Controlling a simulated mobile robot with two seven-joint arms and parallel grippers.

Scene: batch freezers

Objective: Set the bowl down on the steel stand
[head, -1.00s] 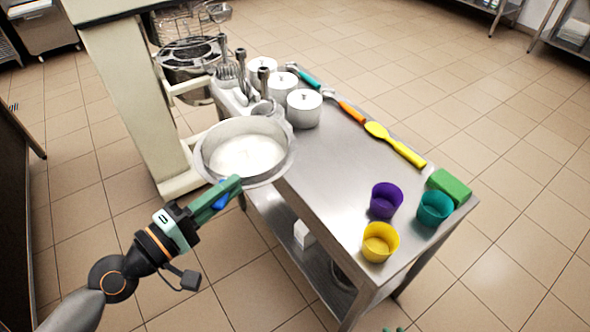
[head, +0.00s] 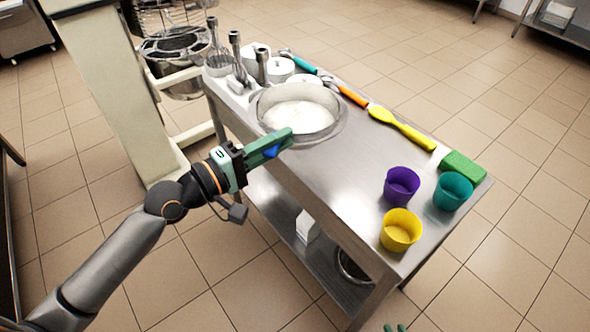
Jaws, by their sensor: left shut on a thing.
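The wide steel bowl (head: 298,112), with white contents, is over the left side of the steel stand's top (head: 335,165), in front of the white canisters. It looks level. I cannot tell whether its base touches the top. My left gripper (head: 282,143) is shut on the bowl's near rim, its green fingers reaching in from the lower left. Only small green tips of my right gripper (head: 396,328) show at the bottom edge, away from the bowl; its jaw state is unclear.
White canisters (head: 281,69) and whisk tools (head: 218,52) stand behind the bowl. A yellow spatula (head: 402,128) lies along the far edge. Purple (head: 401,186), teal (head: 452,192) and yellow (head: 400,231) cups and a green block (head: 463,167) occupy the right end. The middle is clear.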

